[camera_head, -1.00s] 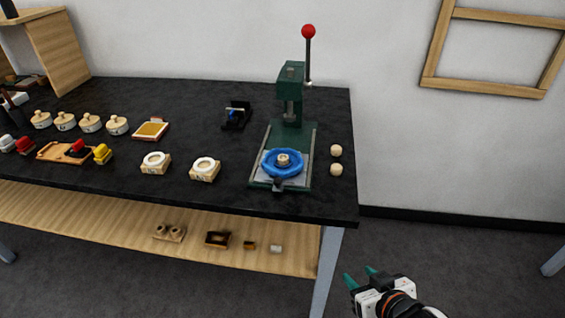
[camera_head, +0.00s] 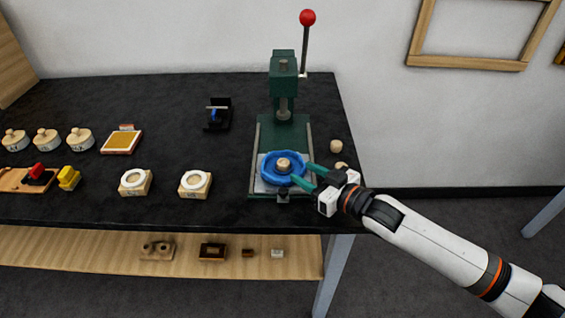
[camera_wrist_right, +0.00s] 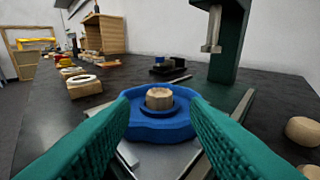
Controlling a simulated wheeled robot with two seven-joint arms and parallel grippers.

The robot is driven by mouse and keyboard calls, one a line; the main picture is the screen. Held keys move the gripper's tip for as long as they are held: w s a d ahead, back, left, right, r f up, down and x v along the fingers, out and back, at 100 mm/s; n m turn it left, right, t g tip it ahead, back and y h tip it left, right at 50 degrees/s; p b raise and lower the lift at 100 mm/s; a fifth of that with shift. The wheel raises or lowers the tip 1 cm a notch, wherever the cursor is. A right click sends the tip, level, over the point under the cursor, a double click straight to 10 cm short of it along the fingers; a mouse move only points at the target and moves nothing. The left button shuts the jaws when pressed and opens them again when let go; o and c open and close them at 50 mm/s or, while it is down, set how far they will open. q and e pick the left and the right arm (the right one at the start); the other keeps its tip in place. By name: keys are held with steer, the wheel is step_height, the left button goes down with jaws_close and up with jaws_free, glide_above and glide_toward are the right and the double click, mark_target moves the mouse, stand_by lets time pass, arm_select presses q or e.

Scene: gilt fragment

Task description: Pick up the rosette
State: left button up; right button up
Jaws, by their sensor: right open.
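A small round tan piece (camera_head: 284,163), which I take to be the rosette, sits in the middle of a blue scalloped ring (camera_head: 268,170) on the base of the green press (camera_head: 283,90). In the right wrist view the tan piece (camera_wrist_right: 159,97) stands upright inside the blue ring (camera_wrist_right: 160,131). My right gripper (camera_head: 301,173) is open and empty, its teal fingers pointing at the ring from the right. In the right wrist view, the fingers lie on either side of the ring's near part. Whether they touch it I cannot tell. My left gripper is not in view.
The press column and red-knobbed lever (camera_head: 307,18) rise behind the ring. White-ringed wooden blocks (camera_head: 195,184) stand to the left. The table's right edge is close by.

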mark_target(286, 163)
steer(key=x, duration=0.3)
steer(key=shift+a+r, duration=0.1)
steer(key=shift+a, duration=0.05)
steer(key=x, duration=0.3)
steer(key=shift+w+a, duration=0.15)
steer(key=shift+w, duration=0.1)
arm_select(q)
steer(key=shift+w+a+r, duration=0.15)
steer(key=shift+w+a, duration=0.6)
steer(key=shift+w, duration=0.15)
arm_select(e)
steer(key=c, duration=0.7)
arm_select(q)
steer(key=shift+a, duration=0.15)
arm_select(e)
step_height(286, 163, up, 10)
steer(key=shift+f, duration=0.1)
